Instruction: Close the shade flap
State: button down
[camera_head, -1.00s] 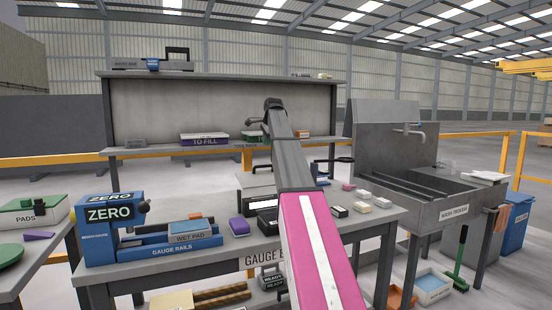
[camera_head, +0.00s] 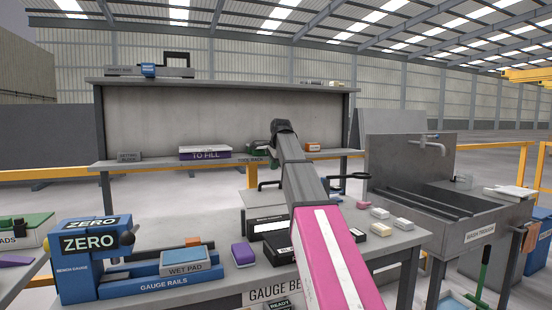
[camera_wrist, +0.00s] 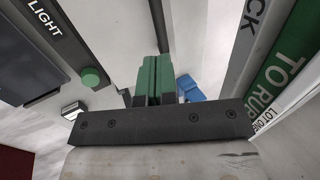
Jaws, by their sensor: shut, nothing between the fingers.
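I cannot pick out the shade flap with certainty in either view. In the wrist view, a dark panel (camera_wrist: 30,62) at the upper left carries a strip whose label ends in LIGHT, with a green knob (camera_wrist: 91,77) near its end. My gripper (camera_wrist: 155,62) is there with its green fingers together and nothing between them, apart from the panel and knob. In the head view my gripper (camera_head: 283,126) is a dark shape in front of the back shelf, and its fingers are hidden. My arm hides part of the bench and shelf behind it.
The gauge bench (camera_head: 215,290) holds the blue ZERO gauge (camera_head: 90,245), a wet pad (camera_head: 187,262) and several small blocks. A shelf (camera_head: 130,165) behind carries the TO FILL box (camera_head: 205,153). A wash trough (camera_head: 470,215) stands right. A green TO RUB strip (camera_wrist: 284,72) is close at right.

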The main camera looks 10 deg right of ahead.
send_over(271, 192)
notch_tip(271, 192, down, 6)
jog(key=shift+s, duration=0.1)
dwell(0.4)
